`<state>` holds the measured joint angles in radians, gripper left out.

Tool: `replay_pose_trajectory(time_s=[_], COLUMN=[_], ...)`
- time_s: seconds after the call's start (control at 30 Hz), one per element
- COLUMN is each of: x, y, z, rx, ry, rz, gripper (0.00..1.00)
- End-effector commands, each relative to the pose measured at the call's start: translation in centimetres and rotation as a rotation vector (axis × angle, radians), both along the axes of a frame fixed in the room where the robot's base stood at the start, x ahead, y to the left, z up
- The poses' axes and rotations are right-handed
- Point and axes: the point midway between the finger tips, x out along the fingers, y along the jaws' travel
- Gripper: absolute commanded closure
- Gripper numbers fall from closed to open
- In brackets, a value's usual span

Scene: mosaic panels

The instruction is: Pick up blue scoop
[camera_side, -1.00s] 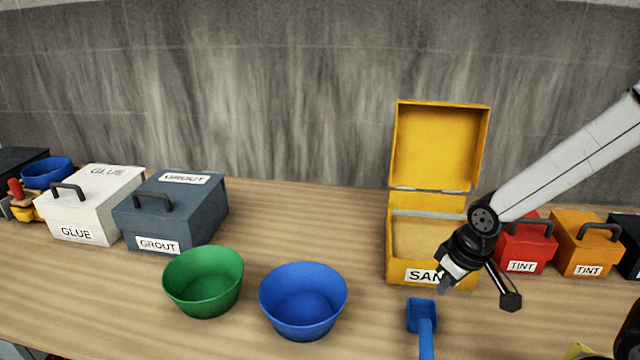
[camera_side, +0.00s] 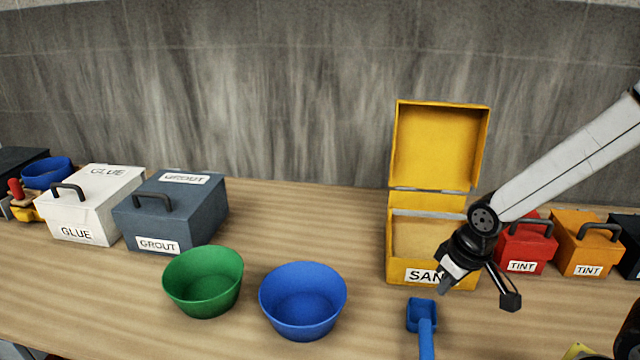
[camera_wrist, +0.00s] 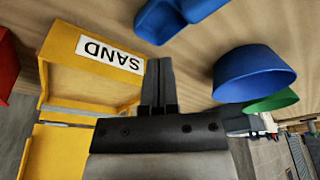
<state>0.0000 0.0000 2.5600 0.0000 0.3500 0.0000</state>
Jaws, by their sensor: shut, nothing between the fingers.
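The blue scoop (camera_side: 422,316) lies on the wooden table in front of the yellow sand box, its handle running toward the bottom edge of the side view. In the wrist view, part of the scoop (camera_wrist: 172,18) shows at the top, beyond my fingertips. My gripper (camera_side: 443,288) is in front of the sand box, above and a little right of the scoop's head, and apart from it. In the wrist view, my gripper's fingers (camera_wrist: 159,66) are together with nothing between them.
The sand box (camera_side: 440,205) stands open, with sand inside. A blue bowl (camera_side: 303,302) and a green bowl (camera_side: 203,282) stand left of the scoop. Grout (camera_side: 172,212) and glue (camera_side: 92,206) boxes are farther left. Red (camera_side: 524,248) and orange (camera_side: 586,247) tint boxes stand at right.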

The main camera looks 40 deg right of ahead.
Motion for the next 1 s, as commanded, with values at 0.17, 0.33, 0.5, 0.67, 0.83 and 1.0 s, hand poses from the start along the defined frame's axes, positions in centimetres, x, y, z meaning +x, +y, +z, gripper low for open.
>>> replay_pose_trajectory(time_s=[0.17,0.33,0.5,0.67,0.83,1.0], x=[0.0,0.0,0.0,0.0,0.0,0.0], y=[0.0,0.0,0.0,0.0,0.0,0.04], z=[0.0,0.0,0.0,0.0,0.0,0.0], rx=[0.0,0.0,0.0,0.0,0.0,0.001], ry=[0.0,0.0,0.0,0.0,0.0,0.001], rz=[0.0,0.0,0.0,0.0,0.0,-0.003], gripper=[1.0,1.0,0.75,0.24,0.24,0.24])
